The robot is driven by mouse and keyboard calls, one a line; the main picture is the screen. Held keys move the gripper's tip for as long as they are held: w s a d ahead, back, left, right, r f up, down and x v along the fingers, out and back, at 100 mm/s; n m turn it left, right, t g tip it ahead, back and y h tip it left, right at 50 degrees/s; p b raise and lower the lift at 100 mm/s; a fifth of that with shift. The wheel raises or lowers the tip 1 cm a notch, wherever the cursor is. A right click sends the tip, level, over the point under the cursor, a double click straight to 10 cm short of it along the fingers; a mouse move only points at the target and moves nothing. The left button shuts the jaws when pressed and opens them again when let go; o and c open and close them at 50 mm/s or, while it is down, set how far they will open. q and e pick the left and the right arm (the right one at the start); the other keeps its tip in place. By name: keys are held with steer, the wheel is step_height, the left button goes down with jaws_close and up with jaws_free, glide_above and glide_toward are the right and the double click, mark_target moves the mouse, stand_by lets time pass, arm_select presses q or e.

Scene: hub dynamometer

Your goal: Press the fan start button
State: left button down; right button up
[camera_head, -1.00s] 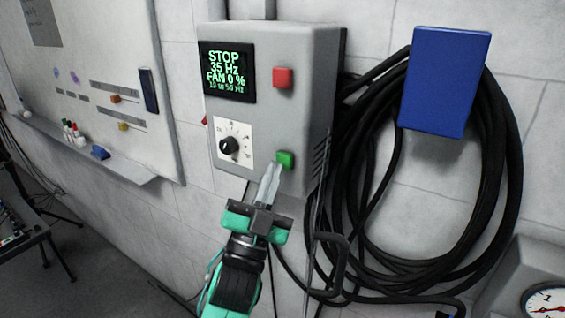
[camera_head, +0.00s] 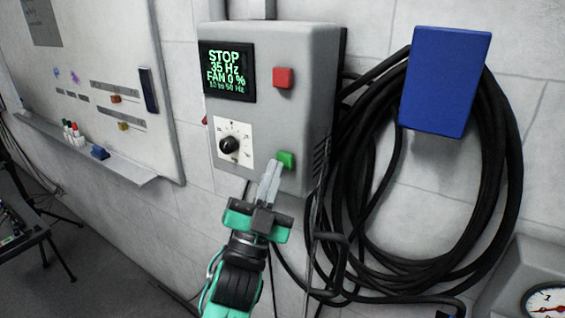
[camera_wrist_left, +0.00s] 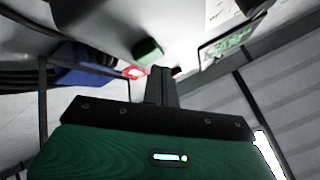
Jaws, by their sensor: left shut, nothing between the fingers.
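The grey control box (camera_head: 305,60) is on the wall, with a green button (camera_head: 286,159) low on its front and a red button (camera_head: 283,77) above. Its display (camera_head: 228,71) reads STOP, 35 Hz, FAN 0 %, 10 to 50 Hz. A black dial (camera_head: 229,145) is left of the green button. My left gripper (camera_head: 274,165) is shut and empty, its fingertips pointing up just below and left of the green button; contact cannot be told. In the left wrist view the green button (camera_wrist_left: 148,51) shows beside the fingers (camera_wrist_left: 160,72). My right gripper is not in view.
A coiled black cable (camera_head: 500,150) hangs on the wall at right, under a blue box (camera_head: 445,82). A gauge (camera_head: 546,301) is at lower right. A whiteboard (camera_head: 95,60) with a marker tray is at left.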

arm_select(q)
steer(key=shift+w+d, duration=0.2)
steer(key=shift+w, duration=0.1)
steer(key=shift+w+d, duration=0.1)
steer(key=shift+w, duration=0.05)
stand_by(0.6)
steer(key=shift+s+a, duration=0.4)
steer(key=shift+s, duration=0.15)
steer(key=s+a+p, duration=0.1)
steer(key=s+a, duration=0.2)
steer(key=s, duration=0.2)
steer(key=shift+a, duration=0.25)
stand_by(0.3)
steer(key=shift+w+f, duration=0.1)
steer(key=shift+w, duration=0.05)
